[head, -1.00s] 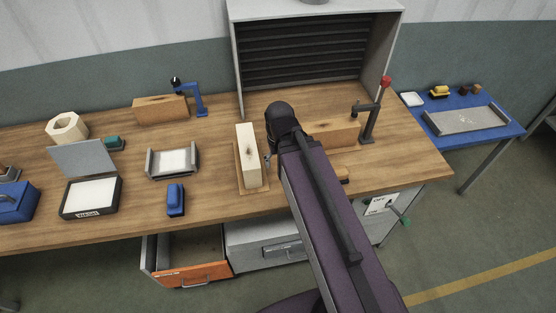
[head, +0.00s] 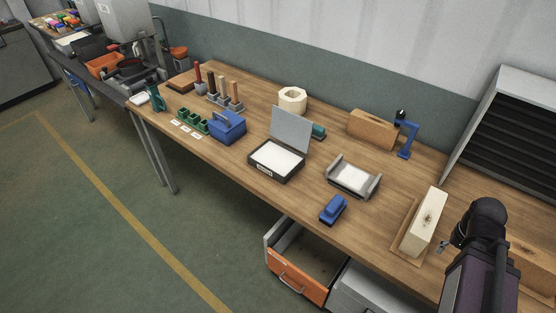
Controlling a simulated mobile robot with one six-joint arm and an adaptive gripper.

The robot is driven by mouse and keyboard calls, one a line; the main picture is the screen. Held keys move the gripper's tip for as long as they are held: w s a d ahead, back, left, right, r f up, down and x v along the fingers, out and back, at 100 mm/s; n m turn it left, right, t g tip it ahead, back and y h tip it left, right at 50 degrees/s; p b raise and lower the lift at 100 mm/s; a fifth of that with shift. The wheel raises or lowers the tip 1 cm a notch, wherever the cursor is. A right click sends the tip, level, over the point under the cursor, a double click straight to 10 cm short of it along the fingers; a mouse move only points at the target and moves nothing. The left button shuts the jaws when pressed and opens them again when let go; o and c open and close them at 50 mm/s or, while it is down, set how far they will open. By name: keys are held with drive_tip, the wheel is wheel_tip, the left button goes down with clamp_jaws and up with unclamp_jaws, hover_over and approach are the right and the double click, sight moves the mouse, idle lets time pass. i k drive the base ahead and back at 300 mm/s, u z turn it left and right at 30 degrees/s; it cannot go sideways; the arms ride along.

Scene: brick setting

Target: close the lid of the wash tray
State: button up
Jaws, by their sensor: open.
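The wash tray (head: 262,169) is a black-rimmed box with a white inside and a small label on its front. My gripper (head: 447,245) is far to the right of the tray, beside the pale upright block. Only a small part of it shows past my dark arm. It is open, and nothing shows in it.
A grey cradle (head: 353,177) and a blue brush-like block (head: 334,209) lie between tray and arm. A blue toolbox (head: 228,126) stands left of the tray, a white hexagonal roll (head: 292,100) behind. A pale block (head: 425,220) stands by my arm. An orange drawer (head: 297,277) is open below.

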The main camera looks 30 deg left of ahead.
sight(294, 130)
drive_tip(key=u, duration=1)
drive_tip(key=k, duration=1.1)
drive_tip(key=u, duration=0.25)
drive_tip(key=i, duration=1)
drive_tip(key=u, duration=0.1)
